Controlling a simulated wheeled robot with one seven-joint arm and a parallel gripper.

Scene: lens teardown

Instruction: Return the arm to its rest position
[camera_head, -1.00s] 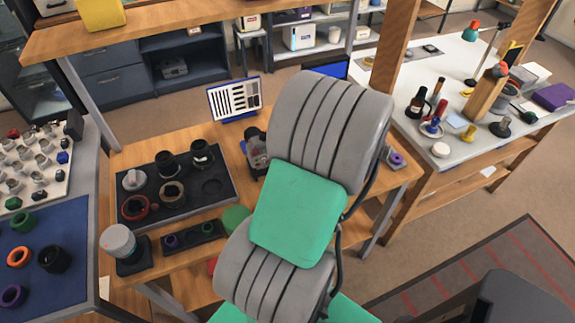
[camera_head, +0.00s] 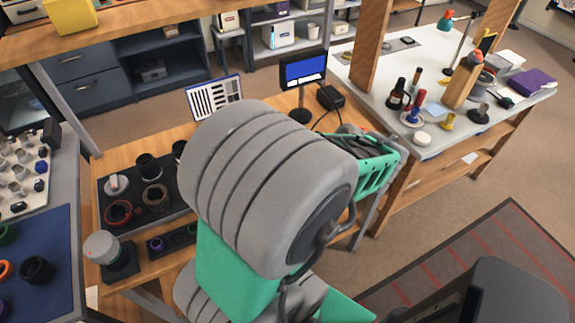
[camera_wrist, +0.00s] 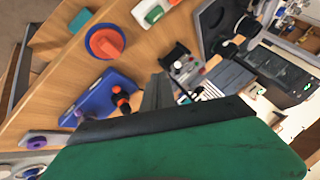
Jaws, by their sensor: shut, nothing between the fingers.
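My arm (camera_head: 265,185), with its grey ribbed links and green sections, fills the middle of the head view and stands above the wooden workbench (camera_head: 130,152). Its green end part (camera_head: 378,175) points to the right, over the bench's right side. In the wrist view, my gripper (camera_wrist: 158,92) shows as dark grey fingers beyond its green body. The fingers are shut and hold nothing. The wrist view is tilted, with the bench top and several small items beyond the fingers. My arm hides much of the bench's middle and front.
A black tray (camera_head: 180,209) with ring parts lies on the bench's left, beside a grey-topped round device (camera_head: 103,247). A small screen (camera_head: 303,70) and a striped chart (camera_head: 214,97) stand at the back. A white table (camera_head: 440,133) with bottles is at the right.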

